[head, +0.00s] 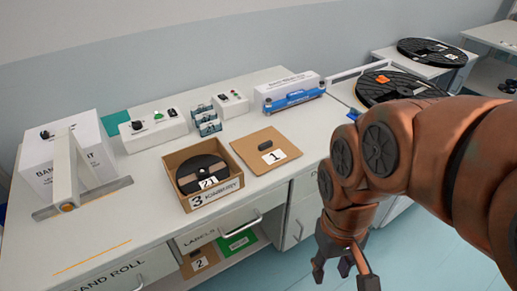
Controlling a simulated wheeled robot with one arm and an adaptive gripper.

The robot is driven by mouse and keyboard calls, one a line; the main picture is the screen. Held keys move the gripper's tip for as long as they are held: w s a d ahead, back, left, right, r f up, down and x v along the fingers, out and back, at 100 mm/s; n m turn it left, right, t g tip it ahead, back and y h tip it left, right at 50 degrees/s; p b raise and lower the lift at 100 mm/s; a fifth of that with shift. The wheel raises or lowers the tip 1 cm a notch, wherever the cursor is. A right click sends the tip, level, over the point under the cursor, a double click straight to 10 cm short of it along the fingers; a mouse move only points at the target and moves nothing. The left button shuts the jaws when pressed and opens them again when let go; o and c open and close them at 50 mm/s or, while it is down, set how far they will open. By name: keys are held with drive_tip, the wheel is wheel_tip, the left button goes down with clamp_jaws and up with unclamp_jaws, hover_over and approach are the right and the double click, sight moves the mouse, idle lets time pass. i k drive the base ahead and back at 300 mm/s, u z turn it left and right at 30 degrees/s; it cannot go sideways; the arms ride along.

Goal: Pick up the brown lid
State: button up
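A flat brown cardboard lid (250,142) lies on the white worktop, with a white card marked 1 and a small dark block on it. It lies just right of an open brown box (215,206) marked 3 that holds a black reel (200,172) with a card marked 2. Another brown piece (207,252) with a card marked 2 sits lower, in the open space under the worktop. My gripper (343,272) hangs in front of the cabinets, right of and lower in the picture than the lid. Its fingers are spread and empty.
A white machine with a sealing arm (74,172) stands at the left. Control boxes (152,130), small racks (207,121) and a white box with a blue device (291,97) line the back. Large black reels (385,88) lie at the right. The worktop's front left is mostly clear.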

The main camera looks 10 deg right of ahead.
sight(266, 150)
drive_tip(key=z, duration=1.9)
drive_tip(key=i, duration=1.6)
drive_tip(key=u, duration=3.95)
